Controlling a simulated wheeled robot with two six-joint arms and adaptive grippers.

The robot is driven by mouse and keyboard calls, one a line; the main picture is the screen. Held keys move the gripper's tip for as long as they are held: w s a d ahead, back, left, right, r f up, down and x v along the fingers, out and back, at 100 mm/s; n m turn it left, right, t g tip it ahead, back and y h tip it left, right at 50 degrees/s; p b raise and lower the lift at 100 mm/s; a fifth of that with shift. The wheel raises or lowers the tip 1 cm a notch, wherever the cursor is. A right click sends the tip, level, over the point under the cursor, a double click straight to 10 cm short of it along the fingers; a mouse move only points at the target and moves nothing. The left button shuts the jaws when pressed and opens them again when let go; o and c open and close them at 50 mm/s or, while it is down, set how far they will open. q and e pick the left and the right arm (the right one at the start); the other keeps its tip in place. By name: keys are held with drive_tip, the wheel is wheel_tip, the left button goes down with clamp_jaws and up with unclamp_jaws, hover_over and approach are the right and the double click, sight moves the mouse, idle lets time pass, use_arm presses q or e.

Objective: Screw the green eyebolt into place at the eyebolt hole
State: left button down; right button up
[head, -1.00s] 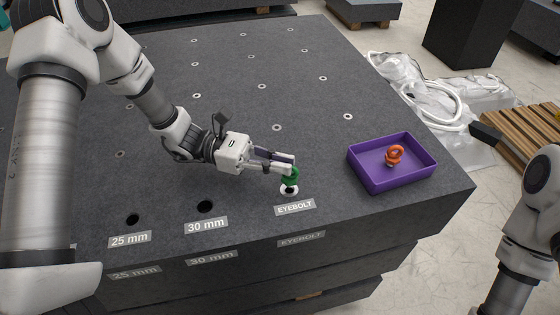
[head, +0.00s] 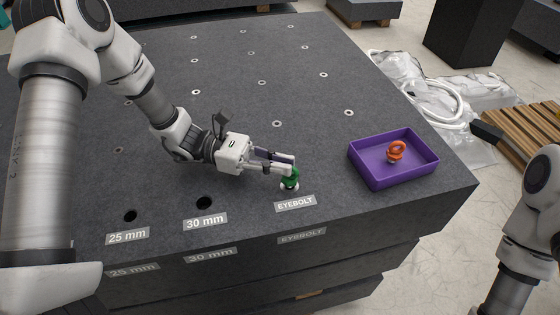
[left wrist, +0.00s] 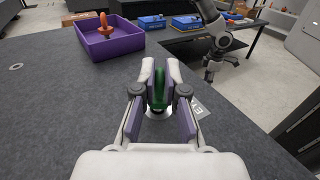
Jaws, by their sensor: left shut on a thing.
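The green eyebolt (head: 290,179) stands at the eyebolt hole, whose pale rim (head: 289,188) shows just under it, behind the EYEBOLT label (head: 295,203). Its shank is not visible below the rim. My left gripper (head: 288,165) is shut on the eyebolt's ring; the left wrist view shows the green ring (left wrist: 159,88) between the two fingers. The eyebolt looks about upright. My right gripper is out of view; only part of my right arm shows at the right edge.
A purple tray (head: 376,180) with an orange eyebolt (head: 397,152) sits to the right on the granite bed (head: 225,95). The 25 mm hole (head: 130,215) and 30 mm hole (head: 204,203) lie to the left. Plastic wrapping and a wooden pallet lie beyond the right edge.

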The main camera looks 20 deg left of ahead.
use_arm(q)
drive_tip(key=shift+f+b, duration=0.6)
drive_tip(key=shift+f, duration=0.2)
drive_tip(key=c, duration=1.2)
unclamp_jaws()
drive_tip(key=shift+o, duration=0.2)
drive_tip(key=a+p, duration=0.1)
drive_tip(key=a, duration=0.1)
drive_tip(key=a+p, duration=0.1)
drive_tip(key=a, duration=0.1)
drive_tip(key=shift+s+a+r, duration=0.15)
drive_tip(key=shift+a, duration=0.35)
drive_tip(key=shift+a, duration=0.35)
drive_tip(key=a, duration=1.1)
drive_tip(key=shift+s+a, duration=0.15)
drive_tip(key=shift+s, duration=0.25)
